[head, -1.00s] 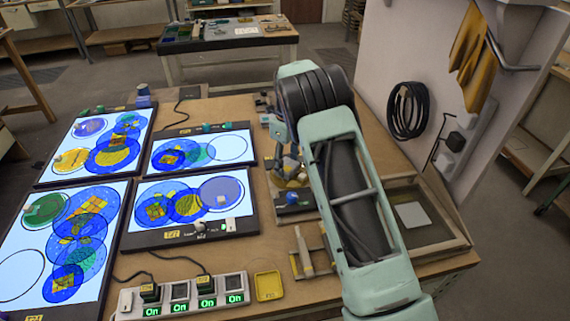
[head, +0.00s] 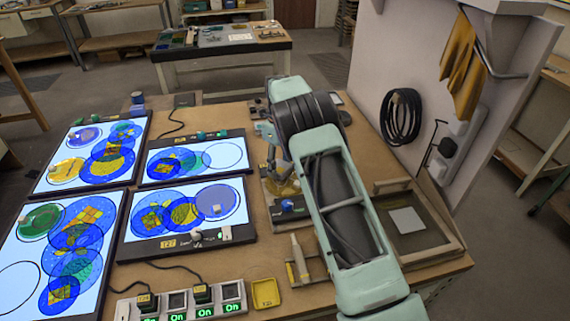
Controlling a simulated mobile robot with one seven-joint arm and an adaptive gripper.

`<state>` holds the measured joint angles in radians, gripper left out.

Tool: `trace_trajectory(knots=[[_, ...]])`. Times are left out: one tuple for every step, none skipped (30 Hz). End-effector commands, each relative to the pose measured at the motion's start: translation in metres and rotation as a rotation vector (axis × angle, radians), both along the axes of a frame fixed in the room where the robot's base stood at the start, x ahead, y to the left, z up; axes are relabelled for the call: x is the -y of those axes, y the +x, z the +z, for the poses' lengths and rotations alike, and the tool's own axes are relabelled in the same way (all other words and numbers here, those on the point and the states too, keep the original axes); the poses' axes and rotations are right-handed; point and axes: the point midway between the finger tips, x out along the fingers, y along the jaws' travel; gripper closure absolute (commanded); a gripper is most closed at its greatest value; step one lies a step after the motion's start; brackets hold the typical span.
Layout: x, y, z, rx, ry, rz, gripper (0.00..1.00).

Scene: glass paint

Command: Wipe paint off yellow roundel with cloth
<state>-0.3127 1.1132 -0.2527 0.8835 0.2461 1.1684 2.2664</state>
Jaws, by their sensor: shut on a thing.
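My gripper (head: 274,163) is beyond my arm's dark wrist, low over the bench, pointing down. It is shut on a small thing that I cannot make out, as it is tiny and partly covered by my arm. An amber-yellow round piece (head: 287,187) lies just below and beside the fingertips, on a grey plate with a blue knob. I cannot tell whether the fingers touch it. A plain yellow roundel (head: 66,170) lies on the far-left light panel (head: 45,187). Paint on either piece is too small to tell. No cloth can be made out at the gripper.
Several lit panels with blue, green and yellow glass circles fill the bench's left side. A power strip (head: 182,301) and yellow tray (head: 265,293) are at the front. A framed tray (head: 421,236) is at right. Yellow fabric (head: 460,62) hangs on the wall.

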Motion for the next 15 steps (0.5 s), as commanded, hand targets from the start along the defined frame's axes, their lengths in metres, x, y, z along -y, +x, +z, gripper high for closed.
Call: trace_trajectory(knots=[[-0.001,0.0,0.0,0.0,0.0,0.0,0.69],[-0.002,-0.001,0.0,0.0,0.0,0.0,0.69],[-0.003,-0.002,0.0,0.0,0.0,0.0,0.69],[-0.004,-0.003,-0.001,0.0,0.0,0.0,0.69],[-0.005,-0.005,-0.001,0.0,0.0,0.001,0.69],[-0.007,-0.008,-0.001,0.0,0.0,0.001,0.69],[-0.009,-0.01,-0.001,-0.001,0.001,0.001,0.69],[-0.01,-0.012,-0.001,0.0,0.0,0.001,0.69],[-0.012,-0.015,-0.002,-0.001,0.0,0.001,0.69],[-0.013,-0.017,-0.002,0.0,0.0,0.001,0.69],[-0.015,-0.019,-0.002,0.0,0.0,0.002,0.69],[-0.016,-0.021,-0.002,0.0,0.0,0.002,0.69],[-0.018,-0.023,-0.002,0.0,0.0,0.002,0.69],[-0.019,-0.025,-0.002,-0.001,0.0,0.001,0.69],[-0.021,-0.028,-0.002,0.0,0.0,0.001,0.69]])
